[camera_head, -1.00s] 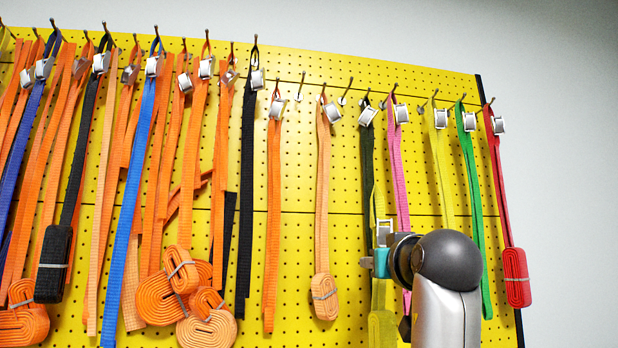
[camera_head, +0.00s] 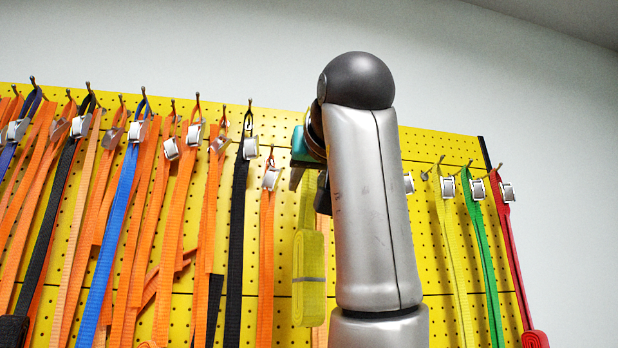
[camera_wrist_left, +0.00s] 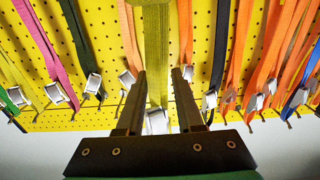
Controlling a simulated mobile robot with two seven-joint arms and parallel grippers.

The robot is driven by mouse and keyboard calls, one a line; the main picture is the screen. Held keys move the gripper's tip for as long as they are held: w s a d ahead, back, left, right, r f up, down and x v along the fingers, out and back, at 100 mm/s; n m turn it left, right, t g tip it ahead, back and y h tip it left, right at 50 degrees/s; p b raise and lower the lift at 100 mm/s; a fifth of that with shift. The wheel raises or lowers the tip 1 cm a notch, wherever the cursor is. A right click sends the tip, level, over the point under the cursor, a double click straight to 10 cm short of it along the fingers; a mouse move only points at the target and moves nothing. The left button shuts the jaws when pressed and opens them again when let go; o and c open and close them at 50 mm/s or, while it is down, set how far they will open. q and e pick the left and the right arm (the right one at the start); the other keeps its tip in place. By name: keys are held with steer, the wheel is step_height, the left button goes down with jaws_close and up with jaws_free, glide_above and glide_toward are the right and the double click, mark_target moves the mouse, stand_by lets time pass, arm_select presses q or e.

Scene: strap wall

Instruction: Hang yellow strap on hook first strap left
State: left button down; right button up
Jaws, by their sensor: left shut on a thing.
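A yellow strap (camera_head: 309,270), with its lower part rolled and banded, hangs from my left gripper (camera_head: 298,170) in front of the pegboard. In the left wrist view, which looks upside down, the left gripper (camera_wrist_left: 161,80) has its two fingers on either side of the strap (camera_wrist_left: 157,45). The strap's silver buckle (camera_wrist_left: 157,120) sits between the fingers, near the palm. My forearm hides part of the board to the right of the strap. The empty hooks near the gripper are hidden in the head view. My right gripper is out of view.
The yellow pegboard (camera_head: 434,146) carries a row of hooks. Orange, blue and black straps crowd the left. An orange strap (camera_head: 266,260) hangs just left of the held one. Another yellow strap (camera_head: 456,245), a green strap (camera_head: 484,240) and a red strap (camera_head: 512,260) hang at right.

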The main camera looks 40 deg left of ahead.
arm_select(q)
steer(key=shift+f+p+x, duration=0.2)
steer(key=shift+f+x, duration=0.15)
steer(key=shift+x, duration=1.2)
steer(key=shift+f+p+x, duration=0.15)
steer(key=shift+f+x, duration=0.2)
steer(key=shift+x, duration=1.2)
steer(key=shift+f+p+x, duration=0.2)
steer(key=shift+f+x, duration=0.15)
steer(key=shift+x, duration=1.2)
steer(key=shift+c, duration=2.3)
jaws_free()
steer(key=b+v, duration=0.5)
steer(key=v, duration=0.9)
steer(key=shift+s+d, duration=0.4)
steer(key=shift+d, duration=0.15)
